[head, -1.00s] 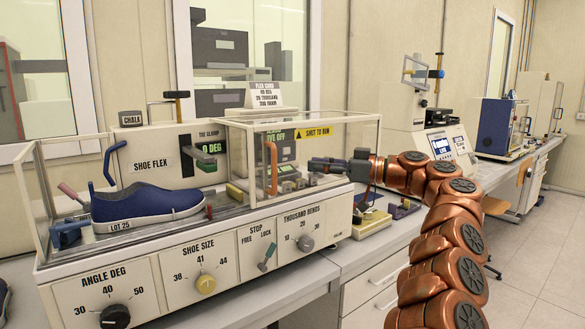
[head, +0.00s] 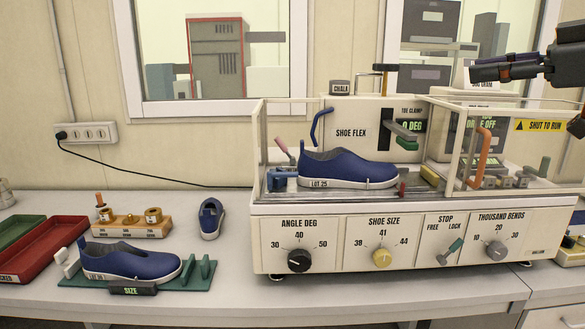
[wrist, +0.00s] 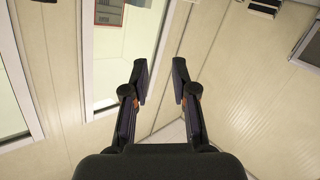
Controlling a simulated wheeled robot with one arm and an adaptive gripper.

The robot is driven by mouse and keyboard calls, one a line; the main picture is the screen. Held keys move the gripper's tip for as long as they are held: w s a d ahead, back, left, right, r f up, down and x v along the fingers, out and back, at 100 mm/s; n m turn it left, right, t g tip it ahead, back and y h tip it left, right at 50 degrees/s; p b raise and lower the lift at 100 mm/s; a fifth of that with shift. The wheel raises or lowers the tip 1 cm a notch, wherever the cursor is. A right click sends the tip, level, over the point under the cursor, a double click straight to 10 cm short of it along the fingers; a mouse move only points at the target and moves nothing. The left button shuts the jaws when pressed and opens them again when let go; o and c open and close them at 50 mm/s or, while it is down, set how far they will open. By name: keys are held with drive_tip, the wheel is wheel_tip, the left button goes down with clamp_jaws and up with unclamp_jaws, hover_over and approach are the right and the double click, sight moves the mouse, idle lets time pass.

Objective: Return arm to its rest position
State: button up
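My gripper (head: 507,67) shows at the upper right of the head view, raised in front of the window and above the right end of the shoe flex machine (head: 400,235). It points left and touches nothing that I can see. In the wrist view my gripper (wrist: 160,80) has its two fingers apart with nothing between them, facing the wall and windows. Most of my arm is outside the head view. A blue shoe (head: 345,168) marked LOT 25 sits inside the machine.
A second blue shoe (head: 130,262) rests on a green sizing stand (head: 195,272). A small blue shoe (head: 211,218), a weight block (head: 130,228) and a red tray (head: 45,255) are on the left bench. The machine's clear guard and orange handle (head: 482,157) stand below my gripper.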

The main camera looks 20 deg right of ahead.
drive_tip(key=w+a+f+g, duration=0.1)
drive_tip(key=a+f+g, duration=0.1)
drive_tip(key=a, duration=0.5)
drive_tip(key=w+a+f+n+g+h, duration=0.1)
drive_tip(key=a+f, duration=0.1)
drive_tip(key=a, duration=0.5)
drive_tip(key=w+a+f+g, duration=0.2)
drive_tip(key=a+f, duration=0.1)
drive_tip(key=a, duration=0.4)
drive_tip(key=a+f+m+g+h, duration=0.15)
drive_tip(key=a+f, duration=0.25)
drive_tip(key=f, duration=0.4)
drive_tip(key=a+f+g+h, duration=0.1)
drive_tip(key=a+f+g, duration=0.2)
drive_tip(key=a+f, duration=0.35)
drive_tip(key=s+f+m+g, duration=0.2)
drive_tip(key=s+f, duration=0.2)
drive_tip(key=f, duration=0.4)
drive_tip(key=s+d+f+m+g+h+p, duration=0.1)
drive_tip(key=s+f+m+g, duration=0.1)
drive_tip(key=s+f, duration=0.3)
drive_tip(key=s+d+f+m+g+h, duration=0.1)
drive_tip(key=s+f, duration=0.4)
drive_tip(key=f, duration=0.8)
drive_tip(key=shift+s+d+f+m+g, duration=0.15)
drive_tip(key=shift+s+f+m+g, duration=0.1)
drive_tip(key=shift+m+g, duration=0.75)
drive_tip(key=shift+d, duration=0.15)
